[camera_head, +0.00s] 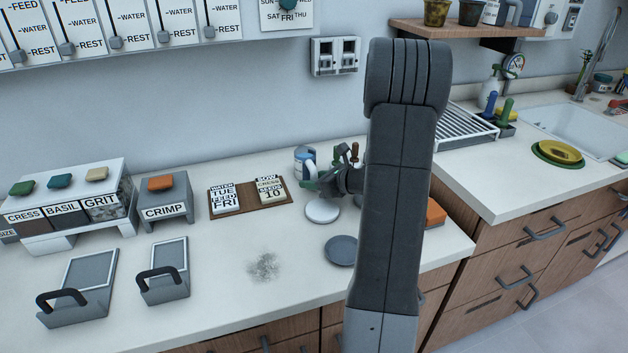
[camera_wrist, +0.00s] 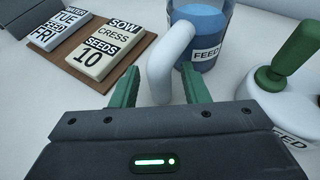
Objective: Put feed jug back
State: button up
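The feed jug (camera_wrist: 203,50), clear with blue contents, a FEED label and a white handle (camera_wrist: 163,68), stands upright on the counter. In the head view the jug (camera_head: 304,160) is near the wall, partly hidden by my gripper (camera_head: 335,178). In the wrist view my gripper (camera_wrist: 160,92) is open. Its two green fingers stand on either side of the lower handle, with small gaps showing. A white round piece with a green knob (camera_wrist: 292,55) and a FEED label stands to the right of the jug.
A wooden board (camera_head: 240,211) with two cards lies left of the jug. A dark round dish (camera_head: 341,250) and a grey smudge (camera_head: 264,267) are nearer the front. A wall shelf (camera_head: 462,28) at the upper right holds pots and a jug-like vessel (camera_head: 497,12). My arm hides part of the counter.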

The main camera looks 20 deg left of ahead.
jog(key=shift+r, duration=0.1)
jog(key=shift+d+r, duration=0.15)
jog(key=shift+d, duration=0.05)
jog(key=v, duration=1.1)
jog(key=shift+s+d+r+p, duration=0.15)
jog(key=shift+d+p, duration=0.1)
jog(key=shift+p, duration=0.15)
jog(key=x, duration=1.2)
jog(key=shift+f+b, duration=0.2)
jog(key=shift+b, duration=0.2)
jog(key=shift+r, duration=0.1)
